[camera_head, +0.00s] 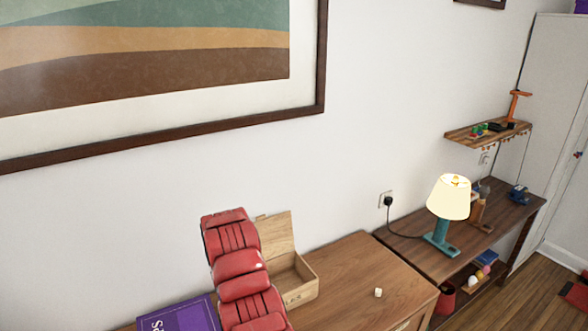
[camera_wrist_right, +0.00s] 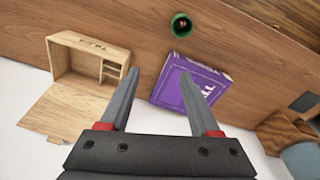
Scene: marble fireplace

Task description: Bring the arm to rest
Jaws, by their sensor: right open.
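My right gripper (camera_wrist_right: 160,74) shows in the right wrist view. Its two grey fingers are spread apart with nothing between them. It hangs above the wooden tabletop (camera_wrist_right: 225,35), and a purple book (camera_wrist_right: 192,86) lies beyond the fingertips. One of my red arm links (camera_head: 242,270) rises at the lower middle of the head view and hides part of the tabletop. The hand at its end is not seen there. My left gripper is in neither view.
An open wooden box (camera_head: 295,278) stands beside my arm link, near the purple book (camera_head: 180,318). A small white cube (camera_head: 378,292) lies on the wooden top to the right. A lit lamp (camera_head: 448,198) stands on the darker table further right. The wall (camera_head: 390,110) is behind.

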